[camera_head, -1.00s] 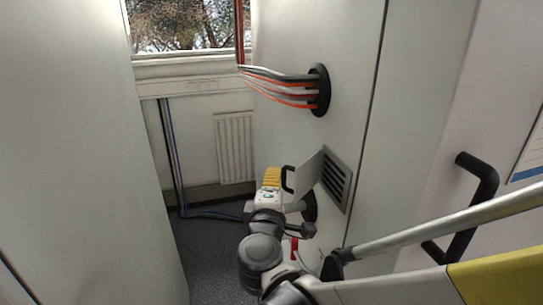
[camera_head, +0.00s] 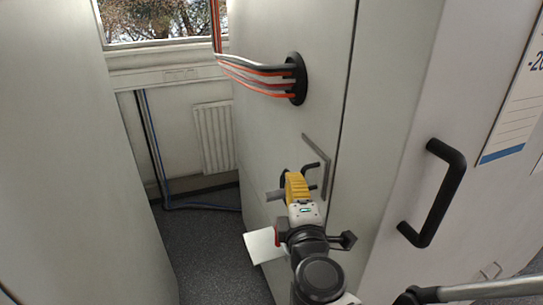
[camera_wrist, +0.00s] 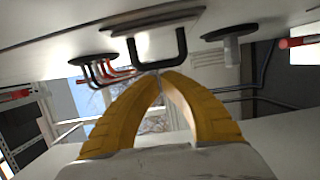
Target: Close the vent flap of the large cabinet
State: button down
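The large cabinet (camera_head: 275,130) has a vent flap (camera_head: 314,153) within a grey rim on its side. The flap lies flat or nearly flat over the opening and no slats show; I cannot tell if it is fully flush. Its black U-shaped handle sticks out, partly behind my fingers. In the wrist view the flap (camera_wrist: 150,40) and handle (camera_wrist: 184,48) are at the top middle. My gripper (camera_wrist: 162,74) has its yellow fingertips together at the handle's bar; whether they pinch it or only touch it I cannot tell. It also shows in the head view (camera_head: 292,176).
A cable grommet (camera_head: 297,78) with red and grey cables is above the flap. A pipe (camera_head: 275,195) sticks out by my fingers. A black door handle (camera_head: 447,195) is at right. The left cabinet (camera_head: 70,160) bounds the narrow aisle; floor (camera_head: 205,245) is clear.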

jog(key=shift+s+d, duration=0.1)
jog(key=shift+d, duration=0.3)
jog(key=shift+d, duration=0.1)
dwell(0.4)
